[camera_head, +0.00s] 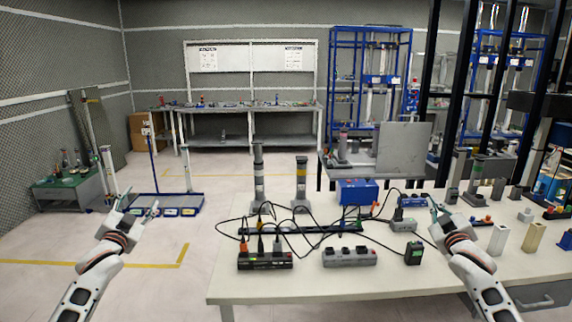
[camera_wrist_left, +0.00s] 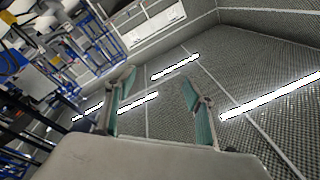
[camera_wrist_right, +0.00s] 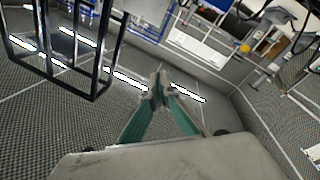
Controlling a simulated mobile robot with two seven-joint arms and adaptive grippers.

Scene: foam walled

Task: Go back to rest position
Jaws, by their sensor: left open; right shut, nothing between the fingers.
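My left gripper (camera_head: 141,208) is raised at the left in the head view, over the floor and left of the table. In the left wrist view its two green-sided fingers (camera_wrist_left: 158,95) stand apart with nothing between them. My right gripper (camera_head: 436,206) is at the right in the head view, in front of the table's right part. In the right wrist view its fingers (camera_wrist_right: 160,92) meet at the tips and hold nothing. Both wrist views look out at the walls and the room, with no object close to the fingers.
A white table (camera_head: 300,287) stands ahead, bearing black cables, a dark power strip (camera_head: 265,261), a grey power strip (camera_head: 349,257), a blue box (camera_head: 357,191) and several grey posts. A blue-edged cart (camera_head: 190,205) stands behind my left gripper.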

